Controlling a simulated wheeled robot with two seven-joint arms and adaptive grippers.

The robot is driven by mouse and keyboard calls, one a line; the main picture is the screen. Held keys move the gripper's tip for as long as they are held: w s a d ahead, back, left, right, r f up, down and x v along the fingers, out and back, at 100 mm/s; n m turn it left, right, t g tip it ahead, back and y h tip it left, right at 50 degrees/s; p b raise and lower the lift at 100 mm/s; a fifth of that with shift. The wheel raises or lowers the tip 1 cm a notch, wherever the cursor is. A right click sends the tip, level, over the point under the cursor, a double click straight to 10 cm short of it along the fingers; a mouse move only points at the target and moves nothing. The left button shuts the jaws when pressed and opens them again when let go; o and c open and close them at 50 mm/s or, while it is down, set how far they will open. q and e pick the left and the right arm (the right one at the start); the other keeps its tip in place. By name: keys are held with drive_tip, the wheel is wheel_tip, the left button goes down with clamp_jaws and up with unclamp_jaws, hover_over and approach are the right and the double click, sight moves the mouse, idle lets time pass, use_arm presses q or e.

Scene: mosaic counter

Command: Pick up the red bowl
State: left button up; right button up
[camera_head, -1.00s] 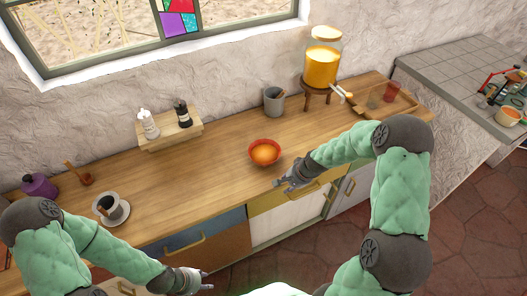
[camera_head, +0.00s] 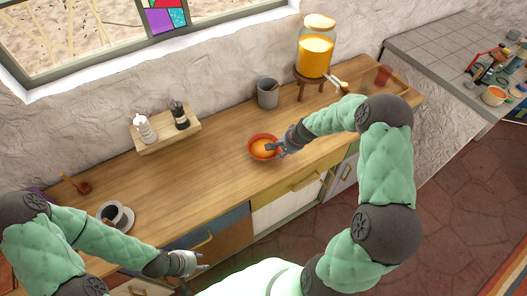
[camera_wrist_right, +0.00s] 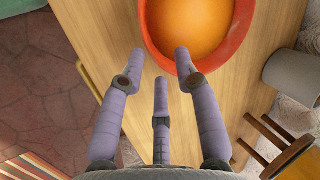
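The red bowl (camera_head: 254,154), orange inside, stands upright on the wooden counter in the head view. In the right wrist view the bowl (camera_wrist_right: 243,38) fills the top middle, partly cut off. My right gripper (camera_head: 273,148) is at the bowl's right side. In the right wrist view its fingers (camera_wrist_right: 160,62) are spread with nothing between them. The right-hand finger overlaps the rim; I cannot tell if it touches. My left gripper (camera_head: 199,264) is low in front of the counter, away from the bowl, its fingers apart and empty.
A grey cup (camera_head: 268,97) and a stool (camera_head: 310,88) bearing a jar of orange liquid (camera_head: 315,55) stand behind the bowl. A small rack (camera_head: 160,138) with two bottles is at the back left. A black cup on a saucer (camera_head: 115,216) is at the left.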

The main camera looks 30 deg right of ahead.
sight(278, 152)
drive_tip(key=shift+b+x, duration=0.35)
drive_tip(key=shift+x, duration=2.4)
drive_tip(key=shift+w, duration=0.1)
clamp_jaws()
